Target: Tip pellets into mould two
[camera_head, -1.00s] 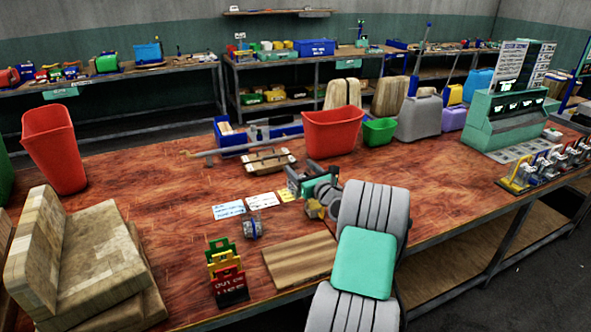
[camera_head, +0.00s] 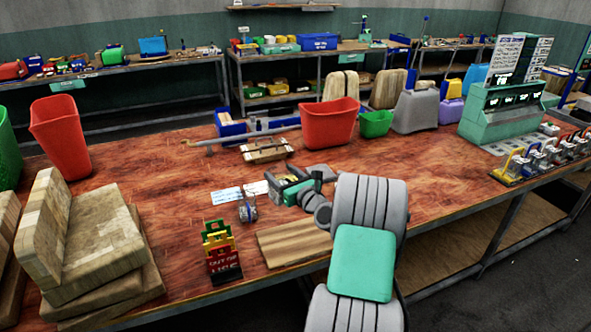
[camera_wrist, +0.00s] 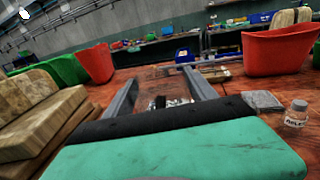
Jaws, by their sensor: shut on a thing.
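My gripper (camera_head: 268,198) is low over the middle of the table, its fingers pointing left. It is shut on a small blue-and-grey cylinder (camera_head: 247,212), which also shows between the fingers in the wrist view (camera_wrist: 166,102). The cylinder is too small to tell its tilt or contents; I cannot make out pellets. White cards (camera_head: 226,195) lie just behind it. Several small clamp-like devices with coloured handles (camera_head: 537,158) stand in a row at the right table edge, beside a green console (camera_head: 500,122). I cannot tell which thing is mould two.
A wooden board (camera_head: 292,244) lies in front of my gripper, with a red, yellow and green sign stand (camera_head: 222,255) to its left. A grey slab (camera_head: 320,170) and a labelled jar (camera_wrist: 297,113) are nearby. Red bins (camera_head: 330,124) and beige blocks (camera_head: 95,240) stand around; the right middle is clear.

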